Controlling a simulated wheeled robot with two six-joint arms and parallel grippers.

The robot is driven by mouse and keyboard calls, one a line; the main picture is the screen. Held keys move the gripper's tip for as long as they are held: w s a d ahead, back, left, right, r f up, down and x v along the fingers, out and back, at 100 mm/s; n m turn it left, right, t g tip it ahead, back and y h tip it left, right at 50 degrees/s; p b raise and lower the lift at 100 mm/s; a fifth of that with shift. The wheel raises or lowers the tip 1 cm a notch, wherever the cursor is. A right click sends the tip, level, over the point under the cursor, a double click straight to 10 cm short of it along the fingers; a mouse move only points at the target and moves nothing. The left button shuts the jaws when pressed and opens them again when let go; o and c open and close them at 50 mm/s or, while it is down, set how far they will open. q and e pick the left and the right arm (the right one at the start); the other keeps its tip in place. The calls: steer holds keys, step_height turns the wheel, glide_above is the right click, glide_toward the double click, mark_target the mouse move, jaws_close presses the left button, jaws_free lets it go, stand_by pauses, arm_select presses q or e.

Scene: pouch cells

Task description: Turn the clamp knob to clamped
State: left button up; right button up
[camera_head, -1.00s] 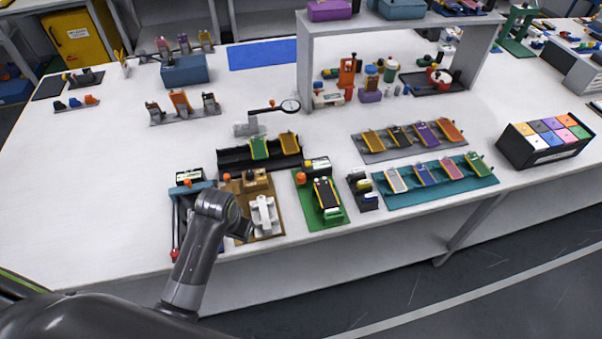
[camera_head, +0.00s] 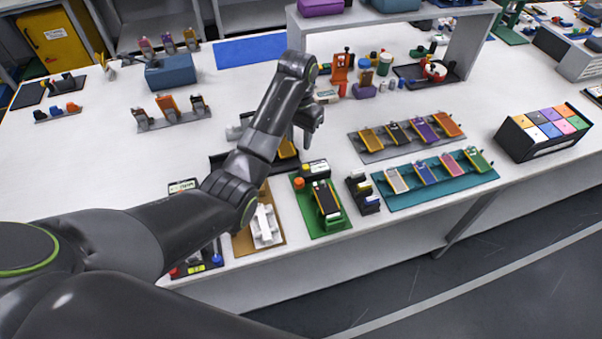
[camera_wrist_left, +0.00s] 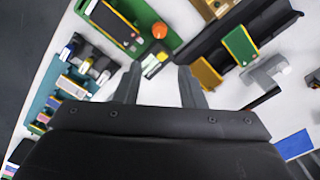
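A green fixture (camera_head: 335,228) stands near the table's front edge. It holds a black and yellow cell (camera_head: 327,198) and has an orange knob (camera_head: 299,183) at its back left corner. I cannot tell for certain whether this is the clamp knob or how it is set. The knob (camera_wrist_left: 159,30) also shows in the left wrist view, beyond the fingertips. My left gripper (camera_head: 308,128) is above the table, behind the green fixture. In the left wrist view its fingers (camera_wrist_left: 159,72) are apart with nothing between them. My right gripper is not in view.
A black rack (camera_wrist_left: 207,48) with a green and a yellow cell is beside the fingers. A brown fixture (camera_head: 243,242) is left of the green one, partly behind my arm. A small black holder (camera_head: 362,195), a teal tray (camera_head: 437,191) and a grey tray (camera_head: 409,143) lie right.

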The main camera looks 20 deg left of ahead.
arm_select(q)
steer(key=b, duration=0.4)
glide_above(299, 180)
step_height(299, 180, down, 6)
step_height(299, 180, down, 11)
steer(key=shift+s+f+p, duration=0.1)
steer(key=shift+p, duration=0.45)
steer(key=shift+c, duration=0.4)
steer(key=c, duration=0.6)
steer(key=shift+r+m+p, duration=0.2)
steer(key=shift+m+p, duration=0.65)
steer(key=shift+m, duration=0.15)
steer(key=shift+c, duration=0.2)
steer(key=shift+f+m+p, duration=0.2)
steer(key=shift+m+p, duration=0.25)
steer(key=shift+m, duration=0.85)
